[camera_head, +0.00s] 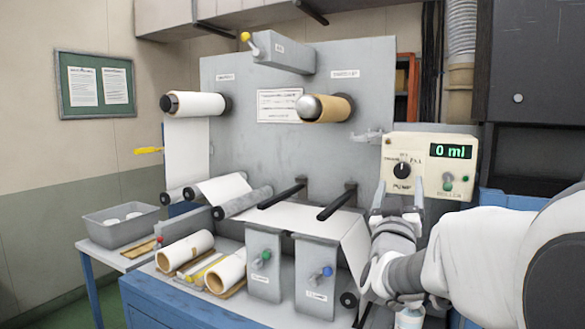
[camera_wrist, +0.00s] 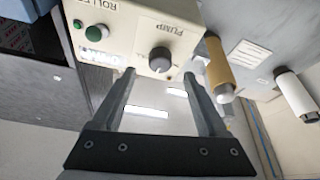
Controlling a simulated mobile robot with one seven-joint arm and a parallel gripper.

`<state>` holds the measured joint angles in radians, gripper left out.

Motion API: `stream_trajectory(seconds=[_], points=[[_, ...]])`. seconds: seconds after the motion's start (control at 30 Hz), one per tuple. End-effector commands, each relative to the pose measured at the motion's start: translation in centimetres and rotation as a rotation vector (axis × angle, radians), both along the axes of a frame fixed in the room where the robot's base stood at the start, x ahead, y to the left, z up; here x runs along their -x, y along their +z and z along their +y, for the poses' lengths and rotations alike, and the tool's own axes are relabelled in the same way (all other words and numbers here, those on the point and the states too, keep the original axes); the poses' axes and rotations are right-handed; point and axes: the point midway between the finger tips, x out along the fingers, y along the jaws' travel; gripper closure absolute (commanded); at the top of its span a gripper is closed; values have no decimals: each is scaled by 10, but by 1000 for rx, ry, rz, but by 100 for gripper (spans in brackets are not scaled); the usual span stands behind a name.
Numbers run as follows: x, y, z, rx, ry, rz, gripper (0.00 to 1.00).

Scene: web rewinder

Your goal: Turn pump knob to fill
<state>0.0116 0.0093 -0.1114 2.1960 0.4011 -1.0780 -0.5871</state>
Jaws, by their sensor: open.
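The cream pump box (camera_head: 432,152) hangs at the right of the grey machine panel, and its green display (camera_head: 451,151) reads 0 ml. The black pump knob (camera_head: 402,170) is on the box's left half, above the PUMP label. The knob also shows in the wrist view (camera_wrist: 160,59), upside down, with a grey face. My gripper (camera_head: 401,189) is open and empty, pointing at the box just below the knob. In the wrist view the fingertips (camera_wrist: 159,75) lie on either side of the knob's line, seemingly short of it. I cannot tell whether they touch the box.
A green roller switch (camera_head: 448,180) is right of the knob, on the same box. A cardboard-cored roller (camera_head: 326,108) and a white roll (camera_head: 195,104) stick out of the panel. A dark cabinet (camera_head: 530,90) stands at the right.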

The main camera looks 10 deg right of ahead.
Motion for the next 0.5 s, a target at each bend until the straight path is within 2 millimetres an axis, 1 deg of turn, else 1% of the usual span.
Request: stream_trajectory(seconds=[0.03, 0.2, 0.33, 0.5], points=[[-9, 5, -5, 0, -2, 0, 24], [-30, 15, -17, 1, 0, 0, 24], [-39, 18, -22, 0, -1, 0, 24], [-43, 20, -24, 0, 0, 0, 24]])
